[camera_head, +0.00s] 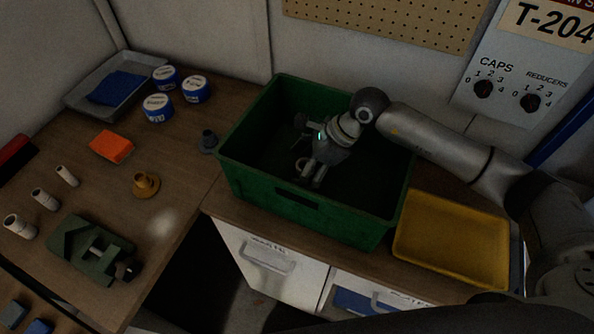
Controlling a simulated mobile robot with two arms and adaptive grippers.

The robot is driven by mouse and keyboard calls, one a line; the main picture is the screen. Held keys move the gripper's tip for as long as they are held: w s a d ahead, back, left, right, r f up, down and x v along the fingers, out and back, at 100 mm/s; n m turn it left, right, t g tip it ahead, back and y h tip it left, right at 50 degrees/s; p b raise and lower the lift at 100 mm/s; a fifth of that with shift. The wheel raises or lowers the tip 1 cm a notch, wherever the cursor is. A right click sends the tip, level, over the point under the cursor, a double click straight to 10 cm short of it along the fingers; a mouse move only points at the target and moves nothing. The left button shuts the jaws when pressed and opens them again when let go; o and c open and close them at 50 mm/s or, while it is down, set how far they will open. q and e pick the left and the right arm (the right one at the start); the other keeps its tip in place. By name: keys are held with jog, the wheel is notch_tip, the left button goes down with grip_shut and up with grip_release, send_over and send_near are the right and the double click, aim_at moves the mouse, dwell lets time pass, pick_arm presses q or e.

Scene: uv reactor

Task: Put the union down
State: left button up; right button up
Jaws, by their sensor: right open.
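My right gripper (307,155) is open and reaches down into the green bin (270,194). Its fingers are apart, inside the bin's walls. A small pale rounded shape shows by the lower finger; I cannot tell whether it is the union or part of the gripper. The dark inside of the bin hides most detail, and no union can be made out for sure. A grey-blue flanged fitting (208,141) stands on the table just left of the bin, and an orange-brown flanged fitting (145,184) stands further left. My left gripper is not in view.
A yellow tray (453,240) lies right of the bin, empty. On the left are a grey tray (75,98) with a blue cloth, several white-and-blue tubs (157,108), an orange block (111,147), white pipe pieces (44,198) and a green vise (84,250). A pegboard wall stands behind.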

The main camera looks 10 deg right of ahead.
jog(key=b+v, duration=0.2)
jog(key=v, duration=0.7)
jog(key=shift+d+r, duration=0.2)
jog(key=shift+r, duration=0.05)
jog(key=shift+s, duration=0.1)
